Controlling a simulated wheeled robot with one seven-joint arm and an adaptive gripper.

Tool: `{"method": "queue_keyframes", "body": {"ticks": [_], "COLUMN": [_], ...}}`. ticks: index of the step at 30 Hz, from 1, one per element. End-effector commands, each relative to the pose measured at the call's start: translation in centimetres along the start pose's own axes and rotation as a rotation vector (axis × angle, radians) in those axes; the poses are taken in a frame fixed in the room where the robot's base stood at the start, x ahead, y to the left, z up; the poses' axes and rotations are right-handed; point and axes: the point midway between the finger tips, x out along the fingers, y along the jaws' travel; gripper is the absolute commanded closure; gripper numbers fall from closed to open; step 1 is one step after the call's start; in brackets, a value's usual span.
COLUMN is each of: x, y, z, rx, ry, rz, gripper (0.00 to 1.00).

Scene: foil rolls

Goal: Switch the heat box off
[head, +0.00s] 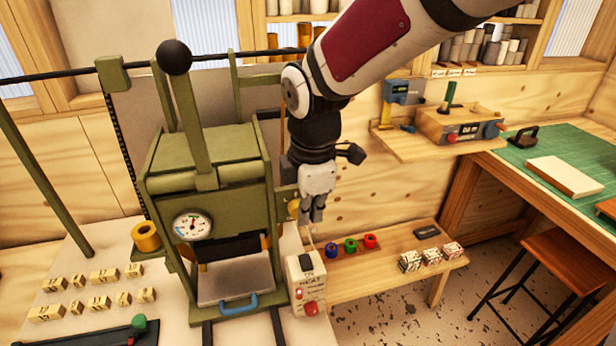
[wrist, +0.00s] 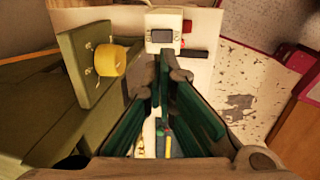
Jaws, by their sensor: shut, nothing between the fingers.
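The heat box (head: 310,280) is a small cream box marked HEAT at the right front of the green press. A dark switch (head: 306,263) sits near its top, with red parts below; I cannot tell whether it is on or off. My gripper (head: 312,220) points down, shut and empty, above the heat box and apart from it in the head view. In the wrist view, the gripper's fingertips (wrist: 164,56) come together just below the box (wrist: 166,19) and its dark switch (wrist: 162,35) in the picture.
The green press (head: 210,160) with its dial (head: 193,225) stands close on the left. A low wooden bench (head: 345,285) with coloured rolls and small blocks lies to the right. Open floor shows beyond it.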

Motion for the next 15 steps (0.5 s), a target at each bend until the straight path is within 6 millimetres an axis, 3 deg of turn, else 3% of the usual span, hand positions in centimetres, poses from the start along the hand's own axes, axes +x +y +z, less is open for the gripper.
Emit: {"method": "queue_keyframes", "body": {"ticks": [15], "x": [-0.04], "y": [0.17], "z": [0.14], "rx": [0.002], "ry": [0.009], "rz": [-0.001], "gripper": [1.0]}}
